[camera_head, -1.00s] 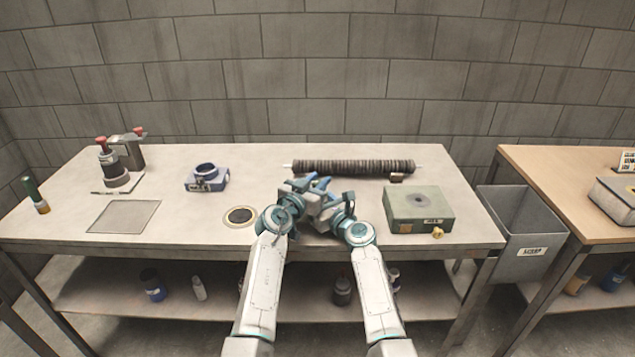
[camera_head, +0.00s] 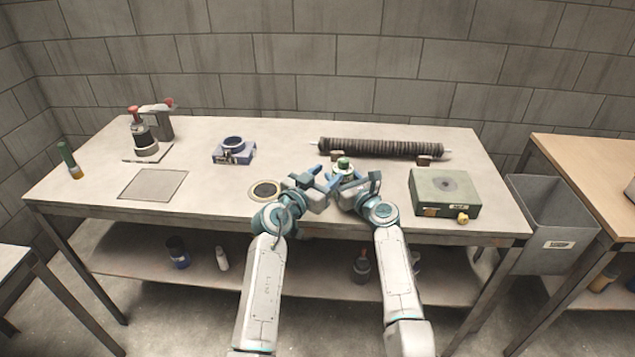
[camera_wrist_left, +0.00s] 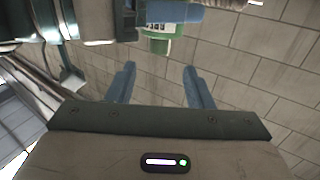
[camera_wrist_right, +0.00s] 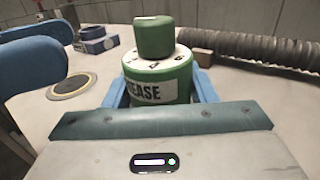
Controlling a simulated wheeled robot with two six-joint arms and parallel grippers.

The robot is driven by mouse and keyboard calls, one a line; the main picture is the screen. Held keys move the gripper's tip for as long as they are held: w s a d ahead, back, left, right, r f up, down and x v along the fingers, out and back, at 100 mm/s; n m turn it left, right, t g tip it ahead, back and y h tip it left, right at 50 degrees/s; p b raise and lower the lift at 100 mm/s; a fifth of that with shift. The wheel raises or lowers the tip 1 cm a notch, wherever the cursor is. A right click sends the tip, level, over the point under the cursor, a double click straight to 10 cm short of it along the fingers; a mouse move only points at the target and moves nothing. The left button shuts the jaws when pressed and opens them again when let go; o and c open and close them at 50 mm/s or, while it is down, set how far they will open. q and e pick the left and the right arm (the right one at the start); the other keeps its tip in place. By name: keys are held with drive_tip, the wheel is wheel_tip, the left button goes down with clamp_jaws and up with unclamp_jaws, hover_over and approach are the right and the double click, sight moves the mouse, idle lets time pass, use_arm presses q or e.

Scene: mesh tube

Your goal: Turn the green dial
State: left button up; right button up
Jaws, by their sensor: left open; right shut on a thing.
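The green dial (camera_wrist_right: 154,37) is a knob on a white marked face atop a green canister (camera_wrist_right: 160,82) with a partly hidden label reading "EASE". The canister stands upright between the blue fingers of my right gripper (camera_wrist_right: 162,90), which is shut on it. In the head view the dial (camera_head: 343,163) shows small, above my right gripper (camera_head: 347,178). My left gripper (camera_wrist_left: 160,82) is open and empty, left of the canister. Its blue fingers (camera_wrist_right: 35,65) show at the left of the right wrist view, apart from the dial. The canister (camera_wrist_left: 160,32) shows partly in the left wrist view.
A ribbed dark tube (camera_head: 380,147) lies behind the grippers. A green box (camera_head: 445,195) stands to the right, a blue fixture (camera_head: 233,150) to the left. A round dark disc (camera_head: 265,190) lies near my left gripper. The worktable (camera_head: 215,190) is clear between them.

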use_arm(q)
drive_tip(key=shift+v, duration=1.75)
